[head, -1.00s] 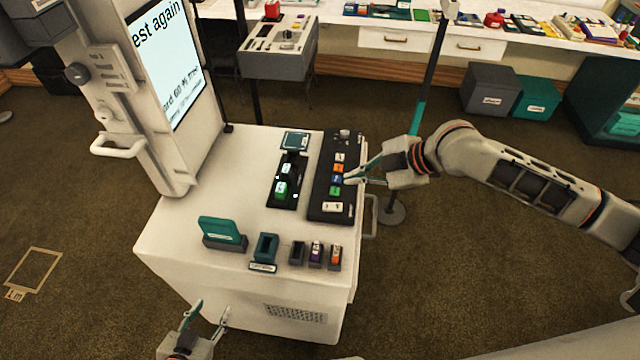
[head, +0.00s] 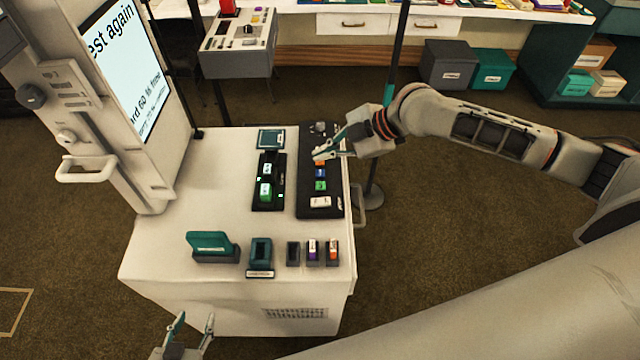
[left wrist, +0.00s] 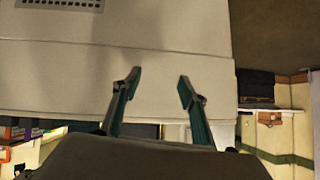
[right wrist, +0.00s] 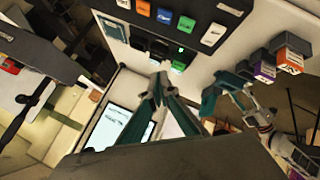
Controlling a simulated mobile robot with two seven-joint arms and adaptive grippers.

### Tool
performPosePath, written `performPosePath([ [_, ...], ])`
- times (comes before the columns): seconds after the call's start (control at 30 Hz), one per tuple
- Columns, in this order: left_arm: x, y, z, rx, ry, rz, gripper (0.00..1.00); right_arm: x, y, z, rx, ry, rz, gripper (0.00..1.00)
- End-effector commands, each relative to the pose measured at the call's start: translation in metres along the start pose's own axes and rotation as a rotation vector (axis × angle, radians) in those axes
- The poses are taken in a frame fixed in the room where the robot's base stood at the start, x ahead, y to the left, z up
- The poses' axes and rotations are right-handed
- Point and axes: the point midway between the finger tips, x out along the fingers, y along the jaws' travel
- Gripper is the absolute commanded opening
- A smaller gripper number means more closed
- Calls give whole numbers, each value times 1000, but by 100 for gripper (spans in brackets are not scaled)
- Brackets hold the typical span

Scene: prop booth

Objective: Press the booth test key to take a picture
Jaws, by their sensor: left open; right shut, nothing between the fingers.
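The black key panel (head: 305,203) lies on the right side of the white booth counter. Its column has an orange key (head: 320,163), a blue key (head: 320,173), a green key (head: 320,186) and a wide white key (head: 320,202). The right wrist view shows another white key (right wrist: 123,4) beyond the orange one (right wrist: 143,9). Key labels are too small to read, so I cannot tell which is the test key. My right gripper (head: 317,156) is shut and empty over the panel's far part, by the orange key; contact is unclear. My left gripper (head: 192,325) is open and empty before the counter.
A tall screen (head: 130,65) stands at the counter's left, its text partly cut off. A black holder (head: 257,197) with a green-and-white block lies left of the panel. A teal stand (head: 210,245) and small holders line the front. A dark pole (head: 391,60) stands behind my right arm.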

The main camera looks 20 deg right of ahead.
Motion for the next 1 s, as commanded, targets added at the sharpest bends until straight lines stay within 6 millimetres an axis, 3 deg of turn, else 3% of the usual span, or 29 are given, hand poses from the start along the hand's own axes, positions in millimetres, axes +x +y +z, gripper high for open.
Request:
performPosePath([
  [0.37, 0, -5, 2, 12, -2, -2, 43, 27, -21, 19, 4, 0, -3, 0],
  [0.47, 8, -4, 10, 12, 5, -3, 43, 37, -27, 27, -1, 0, 1, 0],
  [0.57, 14, 5, 6, 15, 31, 13, 43, 45, -33, 33, 0, 0, -1, 0],
  [0.73, 16, 14, -19, 17, 86, 31, 43, 55, -40, 40, 0, 0, -1, 0],
  [1.0, 19, 13, -11, 19, 75, 28, 43, 61, -45, 44, 0, 0, 0, 0],
])
